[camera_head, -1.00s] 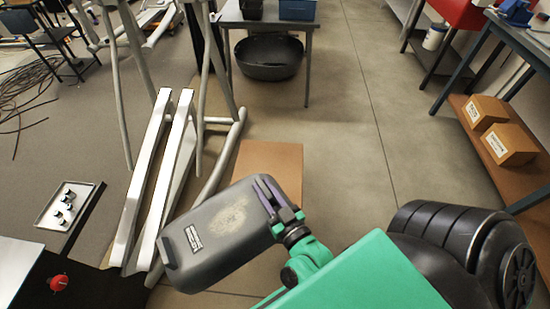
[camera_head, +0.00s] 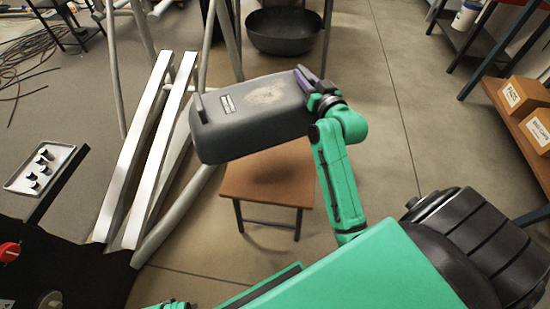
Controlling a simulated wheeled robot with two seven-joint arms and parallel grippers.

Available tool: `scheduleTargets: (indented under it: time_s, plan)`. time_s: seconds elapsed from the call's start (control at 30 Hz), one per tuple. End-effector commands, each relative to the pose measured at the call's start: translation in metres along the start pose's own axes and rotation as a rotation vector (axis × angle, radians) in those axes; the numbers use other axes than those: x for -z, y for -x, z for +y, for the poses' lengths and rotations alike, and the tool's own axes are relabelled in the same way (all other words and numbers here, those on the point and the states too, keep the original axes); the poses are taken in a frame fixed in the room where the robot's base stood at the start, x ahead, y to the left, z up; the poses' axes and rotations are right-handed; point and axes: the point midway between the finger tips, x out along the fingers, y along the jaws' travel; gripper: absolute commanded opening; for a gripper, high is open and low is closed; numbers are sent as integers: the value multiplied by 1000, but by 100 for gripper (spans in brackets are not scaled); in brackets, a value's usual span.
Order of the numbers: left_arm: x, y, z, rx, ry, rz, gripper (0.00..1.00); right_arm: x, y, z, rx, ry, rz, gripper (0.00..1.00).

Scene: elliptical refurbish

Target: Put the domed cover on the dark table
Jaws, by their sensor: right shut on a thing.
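The domed cover (camera_head: 250,112) is a grey, box-like shell with rounded edges, a small label and a pale scuffed patch. My right gripper (camera_head: 304,78) is shut on its right end and holds it in the air. The cover hangs tilted in front of the white frame rails, above a brown-topped stool. My left gripper is not in view; a bit of green arm shows at the bottom edge.
The stool (camera_head: 268,178) is below the cover. White rails (camera_head: 155,150) and grey tubes stand between the cover and the dark table. A red knob (camera_head: 9,252) and a tray (camera_head: 45,168) of small dark parts are at left. Boxes (camera_head: 526,97) sit on a right-hand shelf.

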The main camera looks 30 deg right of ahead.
Motion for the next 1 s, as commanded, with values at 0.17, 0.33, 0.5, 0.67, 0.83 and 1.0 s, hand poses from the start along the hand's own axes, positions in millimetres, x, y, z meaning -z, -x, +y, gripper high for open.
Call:
scheduleTargets:
  time_s: [0.17,0.33,0.5,0.67,0.83,1.0]
  plan:
    - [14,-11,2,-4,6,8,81,4,-10,41,-79,-27,18,0]
    - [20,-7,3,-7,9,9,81,12,-12,62,-126,-41,22,0]
    - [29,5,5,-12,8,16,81,-4,-12,70,-137,-45,16,0]
    - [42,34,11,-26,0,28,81,-54,-12,76,-138,-46,14,0]
    - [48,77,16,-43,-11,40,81,-107,-13,84,-137,-44,16,0]
    - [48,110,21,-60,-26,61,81,-142,-14,88,-136,-43,19,0]
